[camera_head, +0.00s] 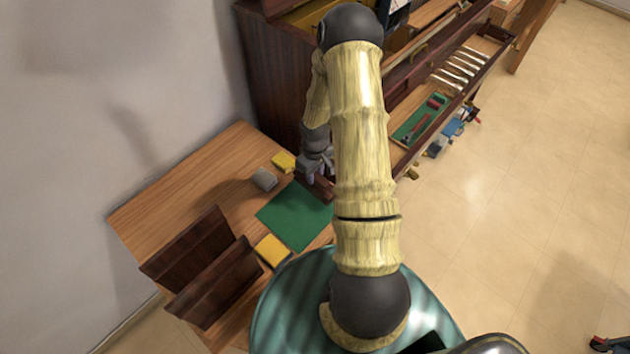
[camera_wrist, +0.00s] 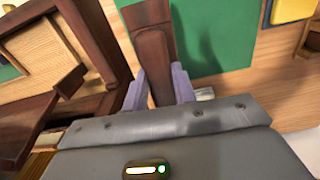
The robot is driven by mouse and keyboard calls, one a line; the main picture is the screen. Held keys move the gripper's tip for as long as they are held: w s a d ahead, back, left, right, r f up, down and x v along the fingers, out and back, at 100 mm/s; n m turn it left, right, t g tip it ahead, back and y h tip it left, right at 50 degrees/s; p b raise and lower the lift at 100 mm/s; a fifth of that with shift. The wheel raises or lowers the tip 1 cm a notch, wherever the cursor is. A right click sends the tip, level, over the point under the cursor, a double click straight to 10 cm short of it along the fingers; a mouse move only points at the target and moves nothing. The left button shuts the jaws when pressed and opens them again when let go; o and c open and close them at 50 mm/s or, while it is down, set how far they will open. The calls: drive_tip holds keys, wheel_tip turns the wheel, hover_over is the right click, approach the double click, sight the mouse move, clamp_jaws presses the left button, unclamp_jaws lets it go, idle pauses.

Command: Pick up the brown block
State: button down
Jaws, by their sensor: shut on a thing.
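A long dark brown block (camera_wrist: 153,52) stands between the two greyish-purple fingers of my gripper (camera_wrist: 159,88) in the wrist view. The fingers are shut on its near part, and its far end reaches over the green mat (camera_wrist: 215,28). My arm hides part of that area, and I cannot tell from these views whether the block touches the table.
The wooden table (camera_head: 165,195) bears a grey block (camera_head: 264,179), a yellow block (camera_head: 284,161) and a yellow block (camera_head: 271,250). Brown upright panels (camera_head: 212,285) stand at its lower left.

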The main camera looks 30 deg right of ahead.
wheel_tip(320, 180, up, 5)
drive_tip(key=shift+r+b, duration=0.15)
drive_tip(key=shift+b, duration=0.15)
drive_tip(key=shift+a, duration=0.1)
idle(0.4)
